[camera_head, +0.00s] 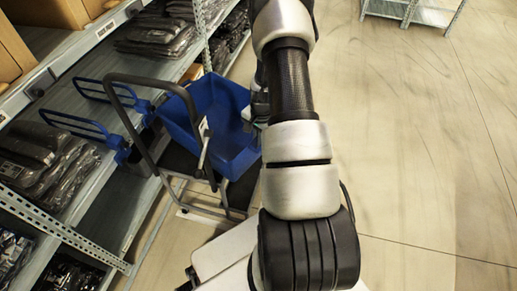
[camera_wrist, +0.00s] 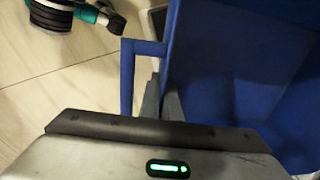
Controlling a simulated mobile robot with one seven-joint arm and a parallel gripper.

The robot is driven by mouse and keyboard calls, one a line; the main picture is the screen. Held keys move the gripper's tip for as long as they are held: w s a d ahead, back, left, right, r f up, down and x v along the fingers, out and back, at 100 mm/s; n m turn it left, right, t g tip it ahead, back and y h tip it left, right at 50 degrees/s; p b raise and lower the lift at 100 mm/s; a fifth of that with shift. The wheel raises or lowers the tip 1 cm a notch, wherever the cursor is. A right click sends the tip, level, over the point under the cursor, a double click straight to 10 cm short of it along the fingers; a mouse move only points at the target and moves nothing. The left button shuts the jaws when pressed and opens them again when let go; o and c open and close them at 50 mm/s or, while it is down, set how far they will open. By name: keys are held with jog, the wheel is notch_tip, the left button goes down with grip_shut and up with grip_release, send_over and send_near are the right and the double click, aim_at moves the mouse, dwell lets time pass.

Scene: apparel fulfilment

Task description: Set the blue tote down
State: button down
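The blue tote (camera_head: 228,112) is open-topped and empty as far as I can see. In the head view it is over a dark platform trolley (camera_head: 182,162), just beyond the trolley's grey push handle. I cannot tell if its base touches the deck. My gripper (camera_head: 257,108) is at the tote's right side, mostly hidden by my arm. In the wrist view the tote wall (camera_wrist: 240,60) fills the right, with a blue handle loop (camera_wrist: 127,80) at its left. My gripper's grey fingers (camera_wrist: 162,92) are close together against the tote's edge inside that loop, and look shut on it.
Shelves with bagged dark garments (camera_head: 45,165) and cardboard boxes run along the left. Blue frames (camera_head: 85,125) stick out from the shelf toward the trolley. Open floor (camera_head: 420,130) lies to the right, with a metal rack (camera_head: 412,10) at the far end.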

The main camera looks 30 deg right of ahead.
jog(key=shift+w+f+b, duration=0.1)
jog(key=shift+f+b, duration=0.3)
jog(key=shift+f, duration=1.3)
jog(key=c, duration=2.4)
grip_release()
jog(key=shift+f, duration=0.1)
jog(key=shift+c, duration=0.2)
jog(key=o, duration=0.4)
jog(key=shift+o, duration=0.2)
